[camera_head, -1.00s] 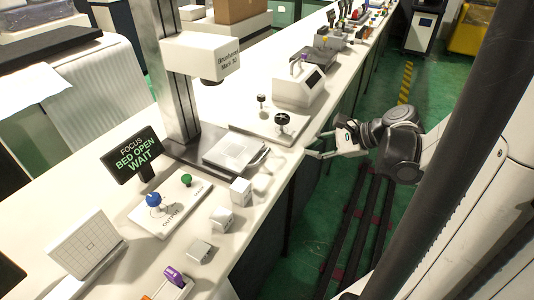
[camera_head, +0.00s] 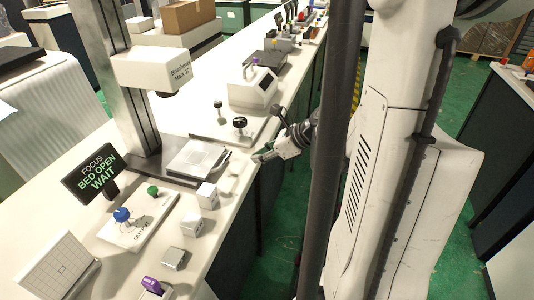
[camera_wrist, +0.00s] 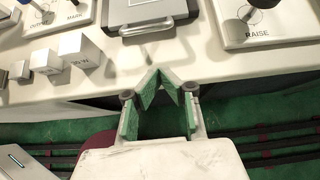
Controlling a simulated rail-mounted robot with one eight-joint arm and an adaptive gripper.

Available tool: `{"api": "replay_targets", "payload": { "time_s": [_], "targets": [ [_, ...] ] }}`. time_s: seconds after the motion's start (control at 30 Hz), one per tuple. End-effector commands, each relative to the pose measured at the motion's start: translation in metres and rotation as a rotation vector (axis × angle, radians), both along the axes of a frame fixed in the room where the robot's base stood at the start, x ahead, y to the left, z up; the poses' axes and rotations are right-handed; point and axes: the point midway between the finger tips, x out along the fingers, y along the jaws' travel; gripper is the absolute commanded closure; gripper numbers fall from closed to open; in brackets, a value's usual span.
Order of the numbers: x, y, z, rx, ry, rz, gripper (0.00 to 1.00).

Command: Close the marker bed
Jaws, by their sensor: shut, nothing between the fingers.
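The marker bed (camera_head: 192,161) is a flat pale plate in a grey frame below the white marker head (camera_head: 150,68), sticking out towards the counter's front edge. In the wrist view the bed (camera_wrist: 150,20) is at the top middle, with a grey handle on its near edge. The screen (camera_head: 97,176) reads "FOCUS BED OPEN WAIT". My gripper (camera_head: 258,157) is at the counter's front edge, just right of the bed. In the wrist view my gripper (camera_wrist: 159,73) is shut and empty, its green-padded fingertips together, a little short of the handle and apart from it.
White blocks (camera_head: 207,196) stand left of the bed along the front edge. A control plate with blue and green knobs (camera_head: 138,216) lies beside them. To the right is a plate with black knobs (camera_head: 239,122), labelled RAISE in the wrist view. A strip of bare counter lies before the handle.

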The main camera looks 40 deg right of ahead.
Motion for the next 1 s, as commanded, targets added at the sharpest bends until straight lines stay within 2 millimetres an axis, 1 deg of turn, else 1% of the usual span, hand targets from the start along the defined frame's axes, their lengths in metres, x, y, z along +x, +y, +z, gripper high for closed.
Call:
{"api": "replay_targets", "payload": {
  "time_s": [0.03,0.2,0.3,0.43,0.6,1.0],
  "targets": [
    [0.007,0.005,-0.008,-0.001,-0.001,0.005,1.00],
    [0.028,0.017,-0.027,-0.001,-0.001,0.005,1.00],
    [0.039,0.024,-0.020,-0.002,0.000,0.004,1.00],
    [0.051,0.030,-0.018,-0.002,0.000,0.002,1.00],
    [0.057,0.033,-0.016,-0.002,-0.001,0.001,1.00],
    [0.059,0.033,-0.016,-0.002,-0.001,-0.002,1.00]
  ]
}}
